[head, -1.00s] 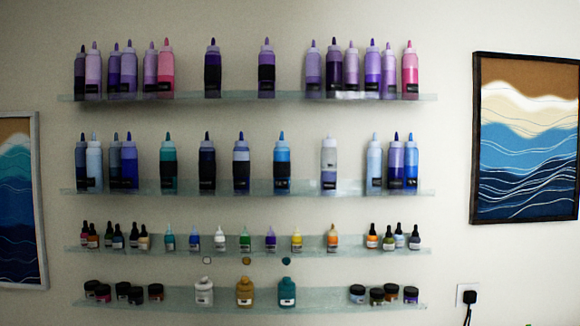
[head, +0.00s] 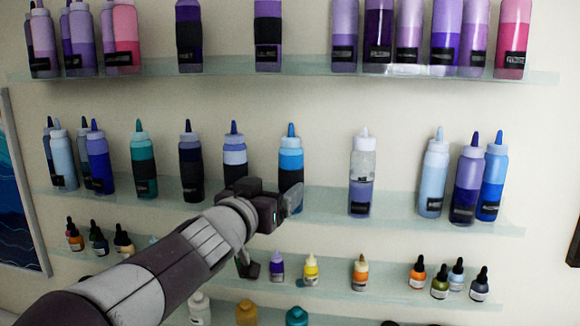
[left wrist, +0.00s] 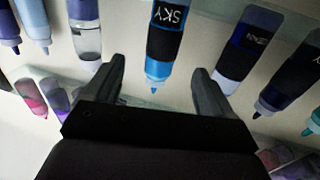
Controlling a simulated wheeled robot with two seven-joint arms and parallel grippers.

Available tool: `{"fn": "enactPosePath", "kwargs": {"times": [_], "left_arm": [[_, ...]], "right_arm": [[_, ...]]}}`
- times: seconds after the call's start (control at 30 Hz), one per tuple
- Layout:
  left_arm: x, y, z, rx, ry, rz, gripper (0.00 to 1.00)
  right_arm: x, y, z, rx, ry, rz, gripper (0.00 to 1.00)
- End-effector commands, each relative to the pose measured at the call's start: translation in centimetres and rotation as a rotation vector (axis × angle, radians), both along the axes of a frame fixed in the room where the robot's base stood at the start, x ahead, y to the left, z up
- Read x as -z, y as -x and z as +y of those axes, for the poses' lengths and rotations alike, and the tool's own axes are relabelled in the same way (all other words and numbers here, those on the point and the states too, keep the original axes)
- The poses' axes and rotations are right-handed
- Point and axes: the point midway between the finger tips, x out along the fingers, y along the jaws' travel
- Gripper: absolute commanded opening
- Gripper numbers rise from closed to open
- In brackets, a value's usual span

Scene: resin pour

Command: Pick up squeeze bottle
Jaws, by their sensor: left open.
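Squeeze bottles stand in rows on the wall shelves. A blue squeeze bottle with a dark band (head: 291,160) stands on the second shelf. In the left wrist view this bottle (left wrist: 163,58) appears upside down, with a label reading SKY. In the left wrist view the gripper (left wrist: 160,72) is open and empty. The bottle shows between its two fingers, apparently beyond them. My right gripper is not in view.
A half-clear bottle (head: 363,165) stands to the right, with free shelf between. A navy and light-blue bottle (head: 235,158) is close on the left. The second glass shelf (head: 400,213) has small dropper bottles below it and purple bottles above.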

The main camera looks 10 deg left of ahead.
Motion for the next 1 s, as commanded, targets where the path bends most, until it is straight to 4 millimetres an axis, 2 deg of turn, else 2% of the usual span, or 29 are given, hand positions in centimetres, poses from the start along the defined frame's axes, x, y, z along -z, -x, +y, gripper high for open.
{"fn": "enactPosePath", "kwargs": {"times": [0.1, 0.27, 0.5, 0.77, 0.93, 0.97, 1.0], "left_arm": [[0.2, -2.5, -0.5, 0.0, 0.0, 0.004, 0.84], [0.1, -4.4, -0.9, -0.001, 0.0, 0.004, 0.84], [0.2, -8.4, -1.5, -0.001, 0.0, 0.004, 0.84], [0.5, -8.9, -1.6, -0.002, -0.001, 0.005, 0.84], [0.5, -8.9, -1.6, -0.002, -0.001, 0.004, 0.29], [0.5, -8.8, -1.6, -0.002, -0.001, 0.004, 0.2], [0.3, -8.8, -1.6, -0.002, 0.0, 0.002, 0.2]], "right_arm": [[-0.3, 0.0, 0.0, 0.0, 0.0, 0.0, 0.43], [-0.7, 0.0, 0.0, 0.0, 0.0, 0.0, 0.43], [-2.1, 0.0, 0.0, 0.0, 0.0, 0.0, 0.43], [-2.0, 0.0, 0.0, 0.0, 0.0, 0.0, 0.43], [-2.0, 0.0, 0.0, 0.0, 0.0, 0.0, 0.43], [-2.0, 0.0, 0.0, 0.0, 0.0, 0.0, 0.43], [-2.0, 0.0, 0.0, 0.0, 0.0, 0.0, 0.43]]}}
